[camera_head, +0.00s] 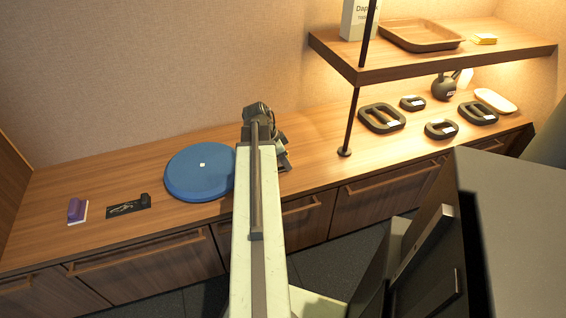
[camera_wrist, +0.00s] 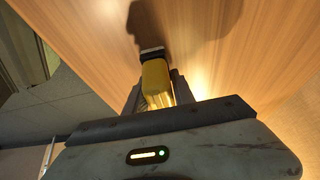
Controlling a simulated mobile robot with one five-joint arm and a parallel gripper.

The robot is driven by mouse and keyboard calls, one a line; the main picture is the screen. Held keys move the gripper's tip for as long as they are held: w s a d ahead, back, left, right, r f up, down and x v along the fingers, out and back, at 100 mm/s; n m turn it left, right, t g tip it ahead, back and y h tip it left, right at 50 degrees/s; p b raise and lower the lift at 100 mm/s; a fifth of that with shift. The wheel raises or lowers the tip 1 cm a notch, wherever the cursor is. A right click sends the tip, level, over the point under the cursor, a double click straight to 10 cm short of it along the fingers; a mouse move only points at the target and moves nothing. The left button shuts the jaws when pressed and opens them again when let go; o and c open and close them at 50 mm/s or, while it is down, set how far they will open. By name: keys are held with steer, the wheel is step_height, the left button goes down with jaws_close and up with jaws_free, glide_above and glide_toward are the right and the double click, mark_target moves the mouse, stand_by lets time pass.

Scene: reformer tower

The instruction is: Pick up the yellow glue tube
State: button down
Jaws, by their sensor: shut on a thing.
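In the wrist view, the yellow glue tube (camera_wrist: 156,82) stands out from between the fingers of my gripper (camera_wrist: 155,98), with a dark and pale end at its far tip. My gripper is shut on it. The wooden surface lies beyond the tube, with a dark shadow on it; I cannot tell whether the tube touches the wood. In the head view, my arm reaches over the counter (camera_head: 110,170), and my gripper (camera_head: 270,150) is largely hidden behind the arm's end. The tube is not visible there.
A blue round cushion (camera_head: 190,172) lies just left of my arm. Black weights (camera_head: 381,118) and a kettlebell (camera_head: 444,88) stand at the right. A shelf (camera_head: 400,60) on a dark post overhangs the right side.

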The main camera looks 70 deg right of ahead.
step_height(320, 180, up, 10)
steer(key=p, duration=1)
steer(key=shift+r, duration=0.1)
steer(key=c, duration=1.7)
jaws_free()
jaws_close()
